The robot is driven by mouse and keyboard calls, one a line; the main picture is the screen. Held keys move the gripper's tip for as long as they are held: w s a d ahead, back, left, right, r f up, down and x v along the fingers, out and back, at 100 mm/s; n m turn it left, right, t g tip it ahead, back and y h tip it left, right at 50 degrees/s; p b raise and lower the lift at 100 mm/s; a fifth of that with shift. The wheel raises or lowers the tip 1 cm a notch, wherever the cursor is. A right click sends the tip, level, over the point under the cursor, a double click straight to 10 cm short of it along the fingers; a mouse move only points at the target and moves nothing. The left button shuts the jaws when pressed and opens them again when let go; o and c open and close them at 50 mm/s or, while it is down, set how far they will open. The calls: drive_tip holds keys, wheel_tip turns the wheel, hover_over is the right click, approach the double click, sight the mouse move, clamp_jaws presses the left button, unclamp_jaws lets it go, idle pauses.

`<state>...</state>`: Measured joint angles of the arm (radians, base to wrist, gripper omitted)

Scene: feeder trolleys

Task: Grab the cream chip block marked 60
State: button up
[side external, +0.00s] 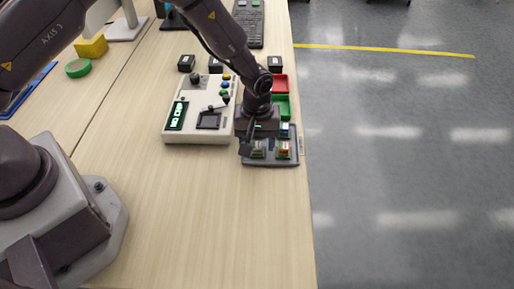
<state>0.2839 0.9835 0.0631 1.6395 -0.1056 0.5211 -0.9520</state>
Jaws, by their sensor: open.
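A dark grey tray (271,162) lies near the table's right edge and holds several small chip blocks. One block with a blue and white top (285,130) sits at the tray's back right. One with an orange and pale top (284,150) sits at the front right. A greenish block (259,153) shows at the front left, partly behind my gripper. The markings are too small to read, so I cannot tell which block is the cream one marked 60. My gripper (256,147) is open over the tray's left part, pointing down; its fingertips are partly hidden.
A cream tester (220,133) with a "NO CHIP" display (178,115) stands left of the tray. A red bin (281,83) and a green bin (282,105) are behind the tray.

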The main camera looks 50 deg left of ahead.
drive_tip(key=shift+c, duration=0.4)
clamp_jaws()
